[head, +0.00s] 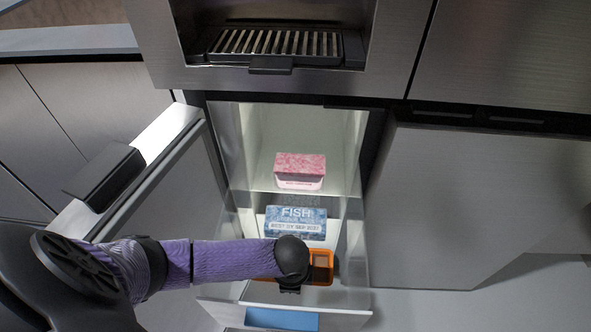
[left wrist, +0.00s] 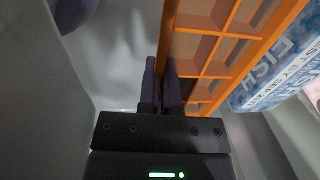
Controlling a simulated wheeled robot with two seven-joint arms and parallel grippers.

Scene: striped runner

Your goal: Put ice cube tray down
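The orange ice cube tray (head: 329,280) with brownish compartments is inside the pulled-out freezer drawer, in front of the blue FISH box; my left arm hides part of it. In the left wrist view the tray (left wrist: 237,35) runs up and to the right from my fingers. My left gripper (left wrist: 160,75) has its two fingers close together on either side of the tray's near wall, shut on it. I cannot tell whether the tray touches the drawer floor. My right gripper is not in view.
The blue FISH box (head: 296,222) lies just behind the tray; a pink box (head: 300,171) stands farther back. The drawer's front edge (head: 345,313) is nearest me. An open door (head: 165,190) stands at left. Clear floor lies to the right.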

